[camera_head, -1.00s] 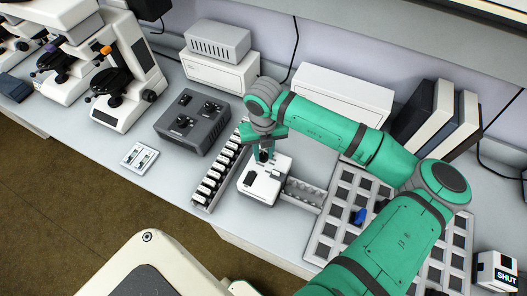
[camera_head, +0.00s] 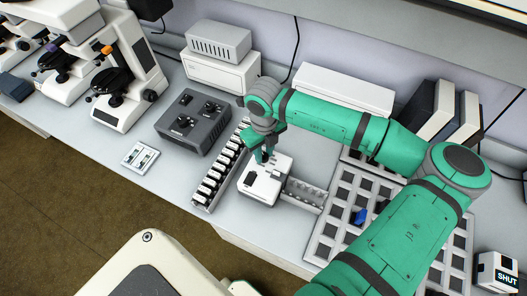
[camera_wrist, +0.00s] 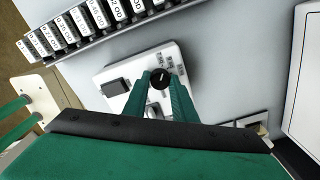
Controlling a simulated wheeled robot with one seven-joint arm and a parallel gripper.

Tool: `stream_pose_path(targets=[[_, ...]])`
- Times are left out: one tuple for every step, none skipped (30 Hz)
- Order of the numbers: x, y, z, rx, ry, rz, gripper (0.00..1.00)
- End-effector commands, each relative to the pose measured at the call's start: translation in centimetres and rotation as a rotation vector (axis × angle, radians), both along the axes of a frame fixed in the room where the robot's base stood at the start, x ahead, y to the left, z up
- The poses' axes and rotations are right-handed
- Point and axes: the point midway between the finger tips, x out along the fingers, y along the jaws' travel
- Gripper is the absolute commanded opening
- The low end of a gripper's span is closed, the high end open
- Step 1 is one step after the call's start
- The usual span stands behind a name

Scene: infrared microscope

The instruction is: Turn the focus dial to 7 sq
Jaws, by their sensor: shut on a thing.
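The focus dial is a small black round knob (camera_wrist: 160,78) with a light pointer line, on top of a white box-shaped unit (camera_head: 258,188). The same white unit fills the middle of the wrist view (camera_wrist: 121,71). My gripper (camera_wrist: 163,84) is shut on the dial, with one green finger on each side of it. In the head view, my gripper (camera_head: 265,157) points down onto the unit, and its fingers hide the dial there.
A rack of labelled white blocks (camera_head: 210,187) stands close left of the unit. A small open rack (camera_head: 304,196) lies close right, then a grid tray (camera_head: 322,237) with a blue piece (camera_head: 359,217). A grey box with knobs (camera_head: 185,133) stands farther left.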

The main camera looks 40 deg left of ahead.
Motion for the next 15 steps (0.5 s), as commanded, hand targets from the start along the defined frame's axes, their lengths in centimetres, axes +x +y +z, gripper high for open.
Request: stream_pose_path(targets=[[0.07, -0.04, 0.05, -0.002, -0.003, 0.022, 0.02], [0.06, -0.04, 0.04, -0.001, -0.002, 0.037, 0.02], [0.06, -0.03, 0.03, 0.0, -0.002, 0.053, 0.02], [0.04, -0.01, 0.02, -0.001, -0.002, 0.064, 0.02], [0.03, -0.01, 0.02, -0.001, -0.002, 0.075, 0.02], [-0.01, 0.05, 0.02, -0.001, -0.002, 0.087, 0.02], [-0.02, 0.08, 0.02, -0.001, -0.002, 0.095, 0.02], [-0.02, 0.08, 0.02, -0.002, -0.001, 0.102, 0.02], [-0.03, 0.07, 0.02, -0.002, 0.0, 0.109, 0.02], [-0.03, 0.07, 0.02, -0.002, 0.0, 0.113, 0.02], [-0.03, 0.07, 0.02, -0.002, 0.0, 0.115, 0.02], [-0.04, 0.06, 0.02, -0.002, 0.0, 0.118, 0.02], [-0.06, 0.08, 0.02, -0.002, 0.0, 0.121, 0.02], [-0.07, 0.08, 0.02, -0.002, 0.0, 0.122, 0.02], [-0.08, 0.08, 0.02, -0.002, 0.0, 0.123, 0.02]])
